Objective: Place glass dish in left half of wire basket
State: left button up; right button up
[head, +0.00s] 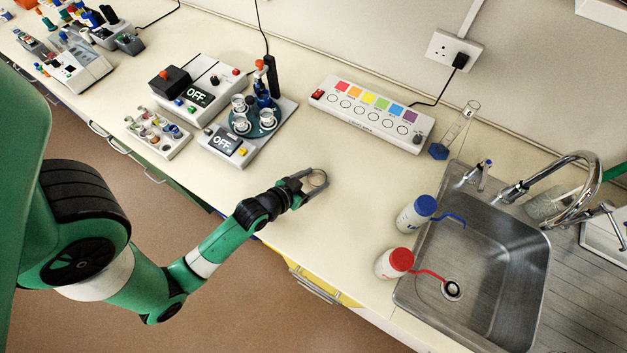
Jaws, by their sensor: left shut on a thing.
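My left gripper (314,180) reaches in from the left over the bare bench. It is shut on a small round clear glass dish (318,178), of which mainly the rim shows. Whether the dish touches the bench or is held just above it, I cannot tell. I cannot make out a wire basket in the head view. My right gripper is not in view.
A colour-button box (372,113) stands behind the gripper, with a stirrer holding glassware (247,135) to its left. Blue-capped (415,213) and red-capped (394,263) wash bottles stand by the steel sink (480,255). Bench between gripper and bottles is clear.

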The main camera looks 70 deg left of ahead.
pick_arm(q)
jog(key=o, duration=1.3)
jog(key=shift+o, duration=0.2)
jog(key=shift+r, duration=0.15)
jog(key=p+v, duration=0.2)
jog(key=v, duration=1)
